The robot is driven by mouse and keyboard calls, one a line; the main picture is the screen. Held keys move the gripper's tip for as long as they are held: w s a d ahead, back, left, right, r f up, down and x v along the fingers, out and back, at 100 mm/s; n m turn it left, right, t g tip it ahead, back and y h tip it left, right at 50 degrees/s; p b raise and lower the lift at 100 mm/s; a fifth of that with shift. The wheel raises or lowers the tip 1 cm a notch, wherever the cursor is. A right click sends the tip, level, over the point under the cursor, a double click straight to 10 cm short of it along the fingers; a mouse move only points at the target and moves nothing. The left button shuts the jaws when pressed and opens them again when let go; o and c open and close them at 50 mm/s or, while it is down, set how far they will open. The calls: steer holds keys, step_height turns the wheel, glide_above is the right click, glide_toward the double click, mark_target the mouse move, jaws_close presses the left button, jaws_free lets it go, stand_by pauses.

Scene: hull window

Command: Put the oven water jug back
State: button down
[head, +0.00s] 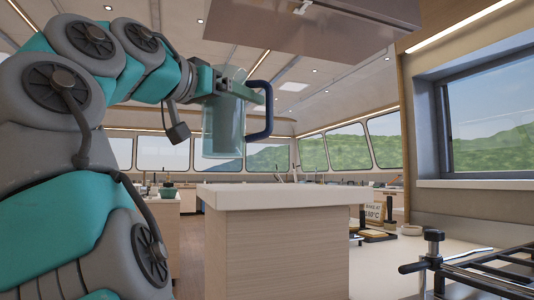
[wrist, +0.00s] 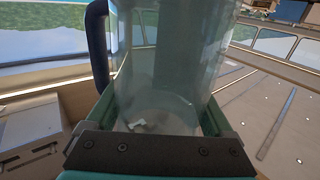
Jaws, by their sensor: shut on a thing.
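The water jug (head: 224,130) is a tall clear container with a dark blue handle (head: 262,110) on its right side. No oven can be made out clearly.
A wooden block with a white top (head: 280,195) stands in front of me. A black metal rack with a clamp (head: 470,265) sits at the lower right. An overhead cabinet (head: 310,22) hangs above the jug.

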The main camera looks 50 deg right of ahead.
steer(key=w+d+f+b, duration=0.1)
steer(key=w+d+f, duration=0.1)
steer(key=d, duration=0.4)
steer(key=w+d+f+b, duration=0.1)
steer(key=w+d+f, duration=0.1)
steer(key=d, duration=0.5)
steer(key=shift+f, duration=0.4)
steer(key=shift+f+b, duration=0.1)
steer(key=shift+b, duration=0.2)
steer(key=shift+f, duration=0.15)
jaws_free()
